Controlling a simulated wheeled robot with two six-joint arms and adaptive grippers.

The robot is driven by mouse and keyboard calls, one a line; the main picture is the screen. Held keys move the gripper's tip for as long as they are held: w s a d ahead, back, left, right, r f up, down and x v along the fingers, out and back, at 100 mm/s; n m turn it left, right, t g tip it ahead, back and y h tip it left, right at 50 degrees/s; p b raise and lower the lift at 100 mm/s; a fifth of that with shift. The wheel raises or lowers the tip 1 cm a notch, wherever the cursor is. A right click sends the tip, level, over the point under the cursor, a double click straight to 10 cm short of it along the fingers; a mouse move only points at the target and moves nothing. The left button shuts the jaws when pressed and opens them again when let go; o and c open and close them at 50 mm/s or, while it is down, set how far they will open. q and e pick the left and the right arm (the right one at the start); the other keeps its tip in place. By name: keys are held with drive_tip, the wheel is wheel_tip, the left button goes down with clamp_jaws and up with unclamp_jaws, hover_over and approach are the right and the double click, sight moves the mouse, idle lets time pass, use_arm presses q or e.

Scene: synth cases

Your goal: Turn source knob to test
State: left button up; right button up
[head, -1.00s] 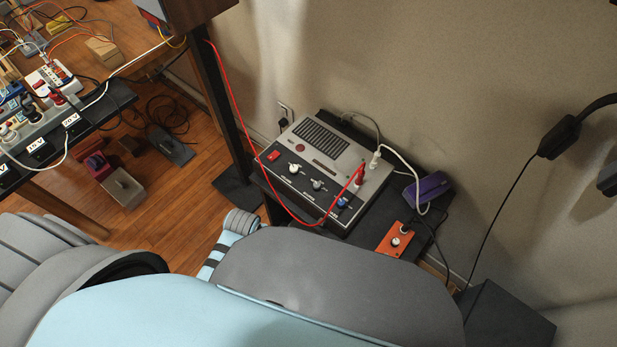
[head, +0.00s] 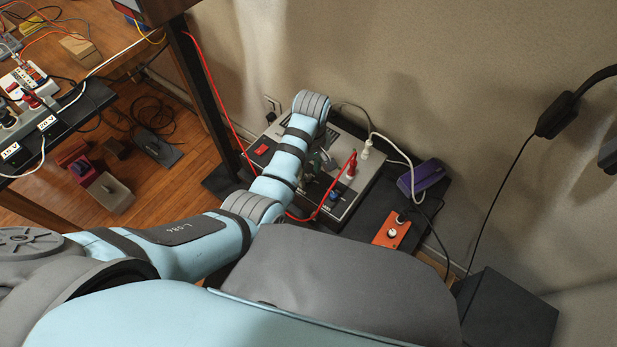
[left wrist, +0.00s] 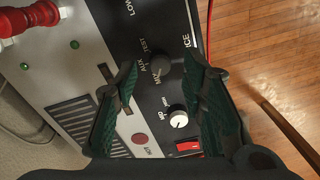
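The grey device (head: 345,205) stands on a black stand by the wall. In the left wrist view its dark panel carries a dark grey knob (left wrist: 160,65) with printed labels beside it, one reading TEST. A small light mark on the knob faces the lower labels, away from TEST; the exact setting is hard to read. My left gripper (left wrist: 160,76) is open over the panel, one finger on each side of this knob, with no clear contact. In the head view my left gripper (head: 318,164) is mostly hidden by my wrist. My right gripper is not in view.
A white knob (left wrist: 179,119) and a red switch (left wrist: 188,147) lie near the fingers. A red plug (head: 351,165) and a white plug (head: 366,148) stand up from the device, trailing cables. An orange box (head: 391,232) and a purple item (head: 423,177) sit to the right.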

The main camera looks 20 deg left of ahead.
use_arm(q)
wheel_tip(320, 180, down, 2)
drive_tip(key=shift+f, duration=0.1)
drive_tip(key=shift+c, duration=0.5)
clamp_jaws()
